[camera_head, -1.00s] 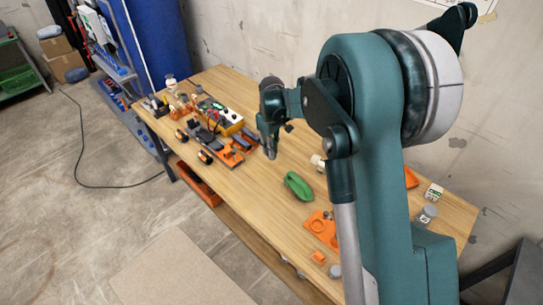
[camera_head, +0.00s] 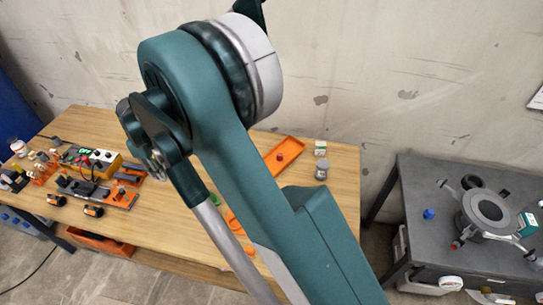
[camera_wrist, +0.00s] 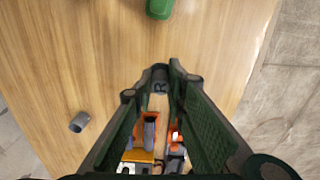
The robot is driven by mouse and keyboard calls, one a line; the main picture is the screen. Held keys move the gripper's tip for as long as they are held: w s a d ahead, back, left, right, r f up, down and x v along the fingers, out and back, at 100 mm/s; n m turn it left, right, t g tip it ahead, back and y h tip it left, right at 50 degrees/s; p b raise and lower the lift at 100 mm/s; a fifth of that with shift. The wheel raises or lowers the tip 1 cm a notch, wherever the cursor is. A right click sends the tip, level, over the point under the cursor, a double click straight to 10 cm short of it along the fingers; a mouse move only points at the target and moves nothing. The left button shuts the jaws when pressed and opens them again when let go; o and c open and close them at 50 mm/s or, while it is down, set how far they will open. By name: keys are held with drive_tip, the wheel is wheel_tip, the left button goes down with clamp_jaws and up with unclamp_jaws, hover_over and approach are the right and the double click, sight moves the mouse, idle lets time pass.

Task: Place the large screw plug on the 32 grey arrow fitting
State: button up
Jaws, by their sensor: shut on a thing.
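My gripper (camera_wrist: 158,84) is seen in the wrist view with its green fingers shut on a small dark grey piece (camera_wrist: 160,76) that seems to bear a letter R. I cannot tell if this is the large screw plug. A grey cylindrical fitting (camera_wrist: 79,122) lies on the table at the left of the wrist view, apart from the fingers. In the head view a grey round piece with a white label (camera_head: 321,169) stands at the table's right end. I cannot tell if either is the 32 arrow fitting. My arm hides the gripper in the head view.
The wooden table (camera_head: 120,225) carries orange and black devices (camera_head: 105,193) on the left and an orange tray (camera_head: 284,154) at the right. A green object (camera_wrist: 160,8) lies at the wrist view's top. A grey side table (camera_head: 420,190) holds a round device (camera_head: 487,211).

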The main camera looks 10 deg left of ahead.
drive_tip(key=w+d+r+p, duration=0.1)
drive_tip(key=w+d+r, duration=0.1)
drive_tip(key=w+d, duration=0.6)
drive_tip(key=w+d+r, duration=0.1)
drive_tip(key=w+d, duration=0.4)
drive_tip(key=d, duration=0.7)
drive_tip(key=w+d+r+p, duration=0.1)
drive_tip(key=w+d+r, duration=0.1)
drive_tip(key=w+d, duration=0.6)
drive_tip(key=w+d+r, duration=0.1)
drive_tip(key=d+r, duration=0.1)
drive_tip(key=d, duration=1.5)
drive_tip(key=w+d+r+p, duration=0.1)
drive_tip(key=w+d+r, duration=0.1)
drive_tip(key=d, duration=1.5)
drive_tip(key=shift+m, duration=0.3)
drive_tip(key=shift+f, duration=3)
drive_tip(key=shift+f, duration=0.1)
